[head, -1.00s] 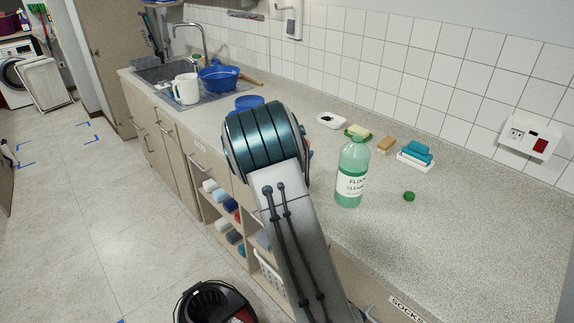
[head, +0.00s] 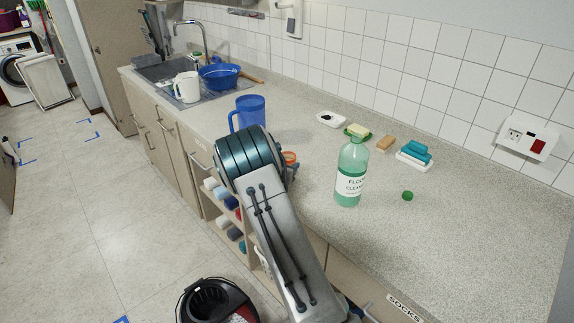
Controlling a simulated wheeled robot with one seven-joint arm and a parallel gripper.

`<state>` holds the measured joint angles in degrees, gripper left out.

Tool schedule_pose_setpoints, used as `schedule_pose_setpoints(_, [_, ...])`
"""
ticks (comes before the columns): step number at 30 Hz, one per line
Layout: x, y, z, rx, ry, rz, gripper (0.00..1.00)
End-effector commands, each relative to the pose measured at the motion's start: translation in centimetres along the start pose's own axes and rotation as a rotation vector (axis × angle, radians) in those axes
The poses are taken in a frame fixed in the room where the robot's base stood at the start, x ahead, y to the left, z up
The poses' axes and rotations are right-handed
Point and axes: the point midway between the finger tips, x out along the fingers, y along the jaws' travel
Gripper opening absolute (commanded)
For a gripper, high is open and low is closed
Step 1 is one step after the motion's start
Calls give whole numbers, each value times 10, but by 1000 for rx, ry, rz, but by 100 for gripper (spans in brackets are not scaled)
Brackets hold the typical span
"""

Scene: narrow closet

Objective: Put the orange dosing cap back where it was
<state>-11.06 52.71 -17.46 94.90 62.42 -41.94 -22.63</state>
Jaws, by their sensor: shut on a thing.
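A small orange round thing (head: 290,157), which looks like the orange dosing cap, shows at the right edge of my arm's teal joint, over the counter. My gripper (head: 292,170) is mostly hidden behind that joint; the little that shows is by the cap, and it is shut on it. Whether the cap touches the counter cannot be told. A clear bottle of green floor cleaner (head: 350,180) stands upright to the right, with no cap on its neck that I can make out. A small green cap (head: 407,196) lies on the counter right of it.
A blue jug (head: 250,110) stands just behind my arm. A white soap dish (head: 331,119), sponges (head: 357,132), a brown block (head: 386,143) and blue sponges on a white tray (head: 414,160) line the wall side. The counter's right part (head: 490,220) is clear.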

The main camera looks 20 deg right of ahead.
Motion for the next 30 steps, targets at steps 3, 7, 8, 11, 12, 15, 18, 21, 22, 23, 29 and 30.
schedule_pose_setpoints(3, [1, 0, 3, -1, 0, 0, 22])
schedule_pose_setpoints(7, [1, 0, 3, 0, 0, 0, 65])
schedule_pose_setpoints(8, [1, 0, 3, 0, 0, 0, 67])
schedule_pose_setpoints(11, [1, 0, 3, 0, 0, 0, 67])
schedule_pose_setpoints(12, [1, 0, 3, 0, 0, 0, 67])
schedule_pose_setpoints(15, [1, 0, 3, 0, 0, 0, 67])
schedule_pose_setpoints(18, [0, 0, -1, 0, 0, 0, 67])
schedule_pose_setpoints(21, [-10, -2, 0, 0, -1, -3, 67])
schedule_pose_setpoints(22, [-15, -1, 1, 0, -1, -3, 67])
schedule_pose_setpoints(23, [-20, -2, 0, 0, -1, -3, 67])
schedule_pose_setpoints(29, [-64, -1, 1, 0, -1, -4, 67])
schedule_pose_setpoints(30, [-72, -2, 1, 0, -1, -4, 67])
